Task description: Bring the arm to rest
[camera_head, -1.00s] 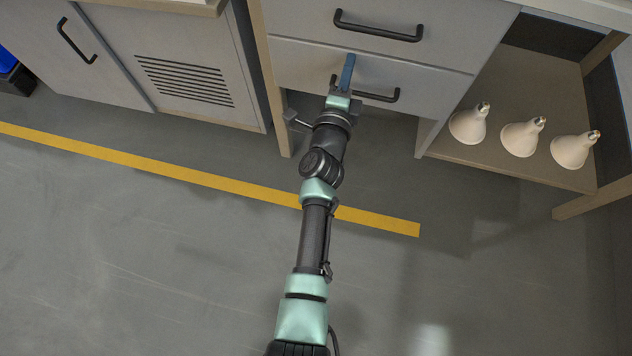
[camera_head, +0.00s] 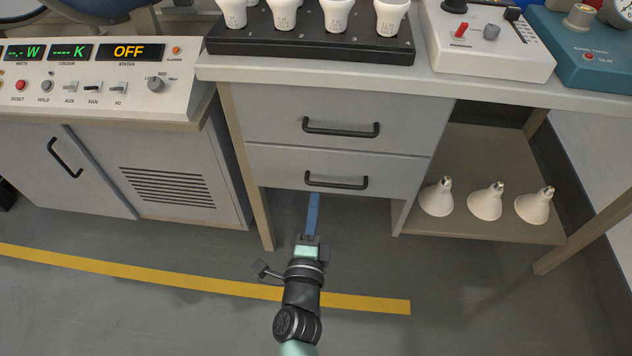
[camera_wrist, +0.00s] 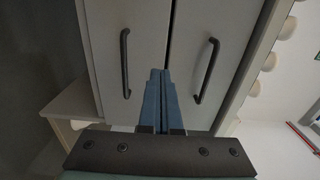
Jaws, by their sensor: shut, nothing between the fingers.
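My gripper (camera_head: 313,212) is in the lower middle of the head view, its blue fingers pointing up the picture toward the bench. The fingers are together with nothing between them. In the head view the fingertips show just below the lower drawer (camera_head: 290,168) and its black handle (camera_head: 336,180). In the wrist view the closed blue fingers (camera_wrist: 160,90) appear in front of two grey drawer fronts, between the two handles. Both drawers look shut. I cannot tell the exact gap between the fingertips and the drawer fronts.
Several white bulbs stand in a black rack (camera_head: 310,42) on the bench top. Three more bulbs (camera_head: 485,202) stand on the low shelf (camera_head: 470,160) at right. A control panel (camera_head: 95,75) reading OFF is at left. Open floor with a yellow line (camera_head: 150,270) lies in front.

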